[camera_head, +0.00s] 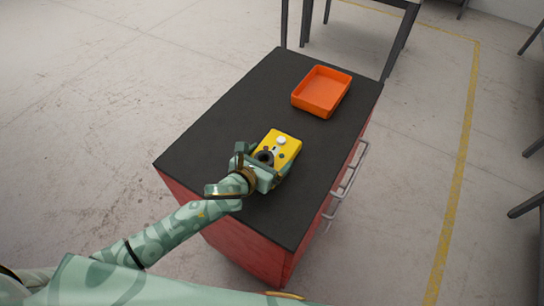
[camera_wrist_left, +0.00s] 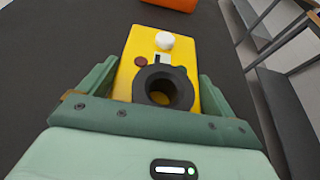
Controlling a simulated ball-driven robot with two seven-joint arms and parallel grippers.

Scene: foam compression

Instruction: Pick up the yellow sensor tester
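The yellow sensor tester (camera_head: 285,140) lies on the black top of a red cabinet (camera_head: 215,120). It has a white knob, small dark buttons and a black ring. In the left wrist view the tester (camera_wrist_left: 140,47) sits between the two green fingers, one along each side. My left gripper (camera_head: 268,163) is around the tester's near end in the head view. Its fingers (camera_wrist_left: 157,75) are very close to the tester's sides, but I cannot tell whether they press on it. The tester's underside is hidden. My right gripper is not in view.
An orange tray (camera_head: 322,112), empty, stands on the cabinet top beyond the tester. Metal handles (camera_head: 347,180) stick out from the cabinet's right side. The cabinet top left of the tester is clear. A table with dark legs (camera_head: 400,40) stands behind.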

